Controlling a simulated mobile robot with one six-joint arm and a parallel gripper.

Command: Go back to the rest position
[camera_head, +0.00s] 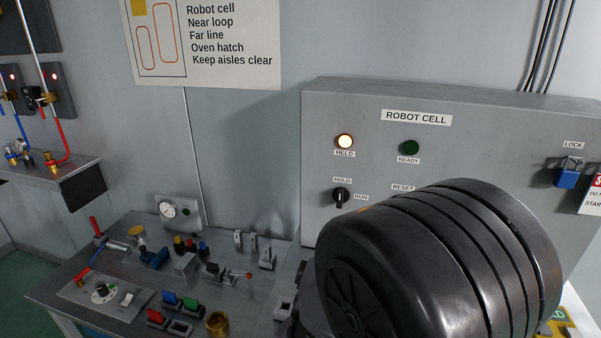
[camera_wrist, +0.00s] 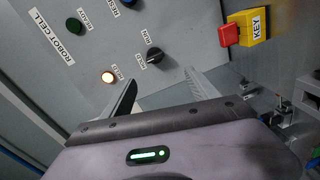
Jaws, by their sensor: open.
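In the wrist view, my gripper (camera_wrist: 162,77) is open, with its two fingers apart and nothing between them. It faces the grey robot cell panel (camera_wrist: 185,22). The black HOLD/RUN knob (camera_wrist: 154,54) is just beyond the fingertips, and the gripper appears apart from it. The HELD lamp (camera_wrist: 108,77) is lit warm white and the green READY lamp (camera_wrist: 74,26) looks dark. In the head view, my dark arm covers the lower right, and my gripper is hidden behind it. The knob (camera_head: 341,195) and lit HELD lamp (camera_head: 344,141) show there too.
A blue padlock (camera_head: 567,175) hangs at the panel's right. A yellow key box with a red part (camera_wrist: 245,30) stands near the right finger. A bench (camera_head: 236,312) crowded with switches and fittings lies left of my arm. A pipe shelf (camera_head: 40,170) is further left.

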